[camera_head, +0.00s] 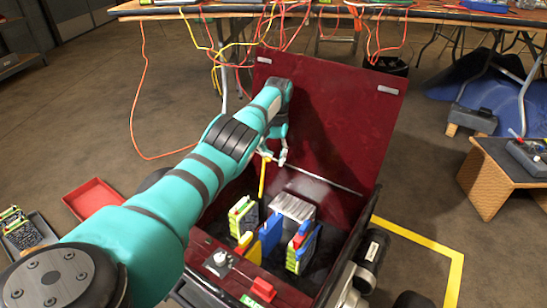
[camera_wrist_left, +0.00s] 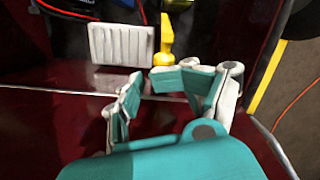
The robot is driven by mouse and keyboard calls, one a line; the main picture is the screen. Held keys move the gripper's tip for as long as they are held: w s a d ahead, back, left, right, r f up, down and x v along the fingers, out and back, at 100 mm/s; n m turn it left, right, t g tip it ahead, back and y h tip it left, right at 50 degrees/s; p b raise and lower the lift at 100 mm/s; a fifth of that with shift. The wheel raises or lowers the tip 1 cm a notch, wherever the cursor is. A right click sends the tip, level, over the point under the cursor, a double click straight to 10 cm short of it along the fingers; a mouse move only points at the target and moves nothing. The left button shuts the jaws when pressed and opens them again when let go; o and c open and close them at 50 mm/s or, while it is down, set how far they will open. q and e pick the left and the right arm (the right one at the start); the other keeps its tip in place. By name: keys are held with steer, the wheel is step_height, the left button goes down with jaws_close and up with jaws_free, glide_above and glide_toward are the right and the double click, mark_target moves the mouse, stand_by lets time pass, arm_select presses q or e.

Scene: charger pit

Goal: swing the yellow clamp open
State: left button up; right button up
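The yellow clamp (camera_head: 262,178) stands upright as a thin yellow bar in the open dark red box, left of the silver finned block (camera_head: 292,208). In the left wrist view the clamp (camera_wrist_left: 166,40) shows beside the finned block (camera_wrist_left: 122,44), just beyond my fingertips. My left gripper (camera_head: 275,159) reaches over the box near the clamp's top end. In the left wrist view my left gripper (camera_wrist_left: 146,77) has a narrow gap between its fingertips, with nothing visible held. Whether a finger touches the clamp cannot be told. My right gripper is out of view.
The box's raised lid (camera_head: 335,120) stands behind my gripper. Blue and yellow battery-like modules (camera_head: 300,248) stand inside the box. A red tray (camera_head: 92,197) lies on the floor at left. A cable-strewn table (camera_head: 440,14) is at the back.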

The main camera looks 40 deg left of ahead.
arm_select(q)
step_height(320, 180, up, 10)
stand_by(0.5)
steer(key=shift+f, duration=0.1)
